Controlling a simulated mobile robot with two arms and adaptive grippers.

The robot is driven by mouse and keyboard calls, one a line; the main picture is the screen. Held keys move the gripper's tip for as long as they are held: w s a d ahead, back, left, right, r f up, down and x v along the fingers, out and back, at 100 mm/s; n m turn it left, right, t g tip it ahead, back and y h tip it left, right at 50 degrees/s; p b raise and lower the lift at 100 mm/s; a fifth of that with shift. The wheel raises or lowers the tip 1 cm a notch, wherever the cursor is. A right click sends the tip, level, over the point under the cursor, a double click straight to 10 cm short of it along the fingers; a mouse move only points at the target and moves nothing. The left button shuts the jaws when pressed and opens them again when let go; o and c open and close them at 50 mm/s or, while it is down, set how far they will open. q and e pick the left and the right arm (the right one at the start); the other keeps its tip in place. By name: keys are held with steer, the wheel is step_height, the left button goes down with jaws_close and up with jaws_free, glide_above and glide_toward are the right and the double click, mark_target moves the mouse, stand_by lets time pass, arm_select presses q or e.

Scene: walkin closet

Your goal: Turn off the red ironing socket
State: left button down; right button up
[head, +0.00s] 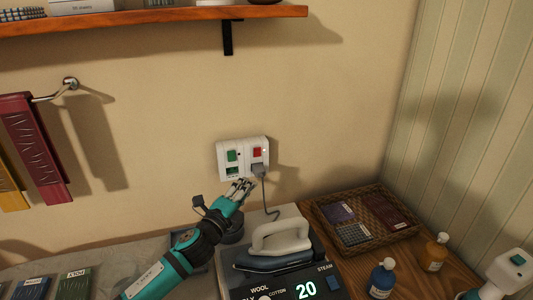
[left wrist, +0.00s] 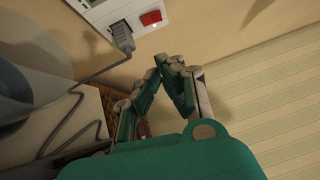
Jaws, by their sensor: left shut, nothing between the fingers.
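A white double socket panel (head: 243,158) is on the wall, with a green switch (head: 232,155) on the left and a red switch (head: 257,153) on the right. A grey plug (head: 258,170) sits in the outlet under the red switch. In the left wrist view the red switch (left wrist: 151,18) and the plug (left wrist: 122,38) show near the top. My left gripper (head: 244,184) is shut and empty, just below the panel and apart from the red switch. My right arm is partly seen at the bottom right; its fingers are not in view.
An iron (head: 280,245) stands on a base with a display, its cord rising to the plug. A woven tray (head: 322,208) and bottles (head: 382,277) are to the right. A wooden shelf (head: 150,17) is above; towels (head: 35,150) hang at left.

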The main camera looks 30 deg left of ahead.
arm_select(q)
steer(key=s, duration=0.1)
steer(key=p, duration=0.3)
glide_toward(257, 152)
steer(key=w+d, duration=0.3)
steer(key=w, duration=0.4)
steer(key=shift+w+a+r+p, duration=0.15)
steer(key=shift+a+r+p, duration=0.2)
steer(key=shift+a, duration=0.3)
arm_select(e)
steer(key=shift+g, duration=0.3)
steer(key=shift+s+d+r, duration=0.1)
steer(key=shift+s+r, duration=0.75)
steer(key=shift+s, duration=0.2)
steer(key=shift+s+d+r, duration=0.1)
steer(key=shift+s+r, duration=0.75)
steer(key=shift+s, duration=0.2)
steer(key=shift+w, duration=0.15)
arm_select(q)
steer(key=shift+w+a+r+p, duration=0.1)
steer(key=shift+r+p, duration=0.3)
steer(key=shift+p, duration=0.45)
steer(key=shift+f+n, duration=0.15)
steer(key=shift+n, duration=0.15)
steer(key=shift+f, duration=0.1)
arm_select(e)
steer(key=shift+w+a+r, duration=0.1)
steer(key=shift+r, duration=0.8)
